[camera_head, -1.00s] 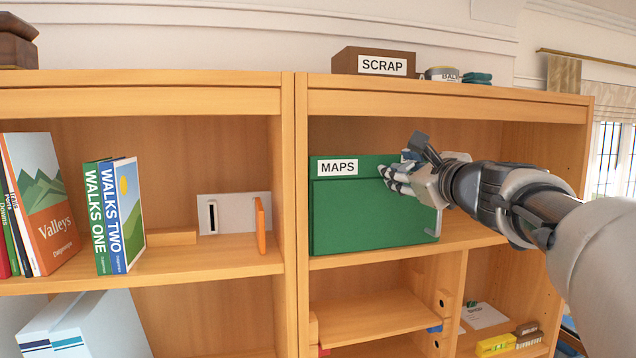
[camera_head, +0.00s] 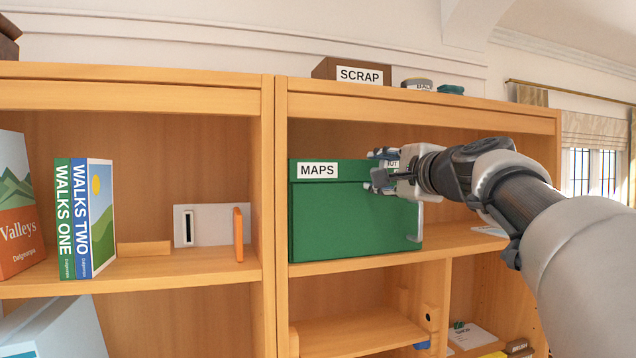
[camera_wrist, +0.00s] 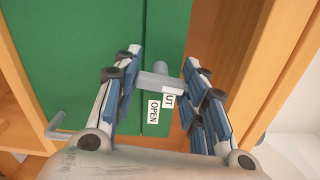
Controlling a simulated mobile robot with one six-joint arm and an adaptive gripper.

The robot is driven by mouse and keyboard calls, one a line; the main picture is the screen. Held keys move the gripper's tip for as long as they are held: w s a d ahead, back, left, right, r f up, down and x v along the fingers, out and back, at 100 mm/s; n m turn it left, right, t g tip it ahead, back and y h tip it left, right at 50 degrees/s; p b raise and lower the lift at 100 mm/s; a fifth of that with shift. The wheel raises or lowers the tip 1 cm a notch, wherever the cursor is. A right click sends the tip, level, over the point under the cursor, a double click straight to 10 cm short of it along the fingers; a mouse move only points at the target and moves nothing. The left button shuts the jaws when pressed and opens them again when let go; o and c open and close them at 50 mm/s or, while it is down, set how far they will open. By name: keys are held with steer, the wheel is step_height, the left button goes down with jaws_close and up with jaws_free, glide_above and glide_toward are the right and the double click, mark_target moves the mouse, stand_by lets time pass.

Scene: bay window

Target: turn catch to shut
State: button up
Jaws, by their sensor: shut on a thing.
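A green box (camera_head: 345,222) labelled MAPS stands on the upper shelf of the right bookcase, its lid down. My gripper (camera_head: 378,167) is at the upper right of its front. In the wrist view, my gripper (camera_wrist: 160,68) has its blue-padded fingers on either side of the grey catch (camera_wrist: 158,83) and is shut on it. The catch lies across the space between the fingers. An OPEN label (camera_wrist: 153,110) and a partly covered label ending in UT (camera_wrist: 169,101) sit beside it. The fingers hide much of the catch in the head view.
A grey handle-like bracket (camera_head: 416,222) stands out at the box's right end. The bookcase upright (camera_head: 268,200) is left of the box. A SCRAP box (camera_head: 350,72) stands on top. Books (camera_head: 84,215) fill part of the left bookcase. Shelf space right of the box is open.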

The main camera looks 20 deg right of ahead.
steer(key=shift+n+b, duration=0.4)
steer(key=shift+n, duration=0.3)
steer(key=o, duration=1.1)
steer(key=s, duration=0.7)
steer(key=shift+s+d, duration=0.15)
steer(key=shift+s, duration=0.15)
